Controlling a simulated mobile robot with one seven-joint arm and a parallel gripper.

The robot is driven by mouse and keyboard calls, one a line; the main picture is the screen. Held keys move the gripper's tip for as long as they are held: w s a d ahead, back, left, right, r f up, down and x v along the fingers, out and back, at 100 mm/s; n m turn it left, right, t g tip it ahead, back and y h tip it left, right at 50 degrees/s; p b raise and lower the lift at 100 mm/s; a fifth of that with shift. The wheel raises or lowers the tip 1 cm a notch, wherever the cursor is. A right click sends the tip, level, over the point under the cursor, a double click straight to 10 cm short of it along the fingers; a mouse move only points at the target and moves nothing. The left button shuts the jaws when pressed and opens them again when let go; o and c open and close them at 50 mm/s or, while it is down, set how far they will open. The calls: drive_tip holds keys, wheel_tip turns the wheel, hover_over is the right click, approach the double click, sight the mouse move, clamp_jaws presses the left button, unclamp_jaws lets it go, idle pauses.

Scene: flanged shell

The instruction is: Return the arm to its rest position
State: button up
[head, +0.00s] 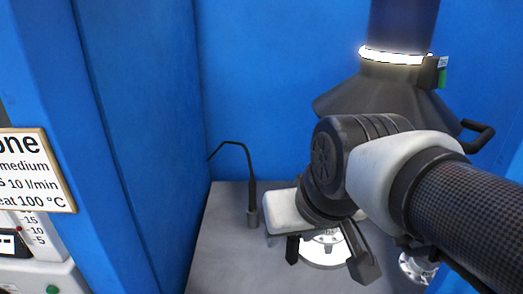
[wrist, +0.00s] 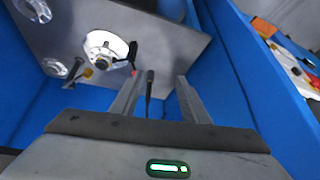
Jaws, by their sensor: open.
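My gripper (head: 328,268) hangs over the grey bench, in front of a white round flanged part with bolts (head: 322,250). Its two fingers are spread, and nothing is seen held between them. In the wrist view the open fingers of my gripper (wrist: 158,88) point towards the bench, and the white flanged part (wrist: 98,40) shows beyond them. My arm is bent and reaches in from the right edge of the head view. The wrist and fingers hide part of the flange.
Blue walls (head: 290,90) enclose the grey bench (head: 222,245). A thin bent black tube on a stand (head: 252,195) is left of my gripper. A dark hood (head: 385,90) with a lit ring hangs above. A second round fitting (head: 417,266) sits right. A sign (head: 35,170) is at left.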

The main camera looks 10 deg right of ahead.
drive_tip(key=shift+s+d+r+h+p, duration=0.15)
drive_tip(key=shift+s+d+r+p, duration=0.1)
drive_tip(key=shift+s+r+p, duration=0.25)
drive_tip(key=shift+s+d+r+h+p, duration=0.15)
drive_tip(key=shift+s+d+r+p, duration=0.1)
drive_tip(key=shift+r+p, duration=0.3)
idle(0.4)
